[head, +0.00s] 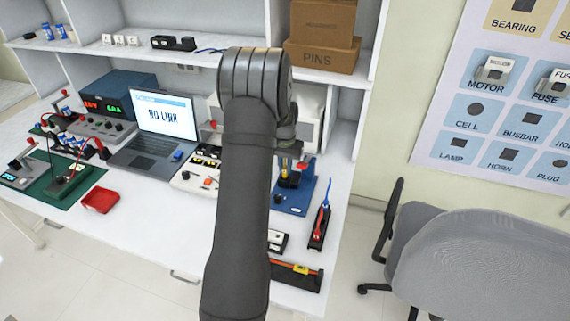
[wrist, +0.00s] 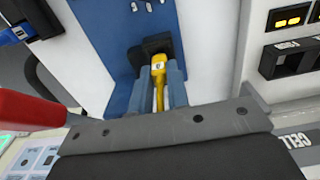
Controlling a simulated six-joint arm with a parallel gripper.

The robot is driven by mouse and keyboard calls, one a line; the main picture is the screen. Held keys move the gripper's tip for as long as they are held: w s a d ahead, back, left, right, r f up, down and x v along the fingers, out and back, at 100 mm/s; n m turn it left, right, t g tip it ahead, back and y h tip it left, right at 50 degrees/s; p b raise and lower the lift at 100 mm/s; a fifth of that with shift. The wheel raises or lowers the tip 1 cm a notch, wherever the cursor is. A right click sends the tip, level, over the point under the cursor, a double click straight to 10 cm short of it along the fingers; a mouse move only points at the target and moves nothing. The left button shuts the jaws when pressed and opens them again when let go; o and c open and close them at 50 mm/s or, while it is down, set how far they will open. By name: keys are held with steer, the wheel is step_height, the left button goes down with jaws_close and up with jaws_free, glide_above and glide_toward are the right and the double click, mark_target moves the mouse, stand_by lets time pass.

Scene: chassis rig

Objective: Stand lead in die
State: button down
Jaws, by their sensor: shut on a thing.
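My gripper (head: 287,150) is shut on a yellow lead (wrist: 158,72). A black block (wrist: 150,46), which looks like the die, stands on a blue base (wrist: 108,32) just beyond the fingertips. The lead's end overlaps it in the picture; I cannot tell whether it is inside, touching or only in front. In the head view the blue base (head: 293,203) is below my gripper, and my arm hides part of this area.
A red handle-like part (wrist: 28,108) is close on the left in the wrist view. A laptop (head: 160,130) reading "NO LINK" and a red tray (head: 100,199) are to the left.

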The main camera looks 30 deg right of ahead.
mark_target(285, 167)
steer(key=shift+f, duration=0.65)
steer(key=c, duration=1.3)
jaws_free()
step_height(285, 167, up, 18)
steer(key=shift+f, duration=0.25)
steer(key=shift+f, duration=0.15)
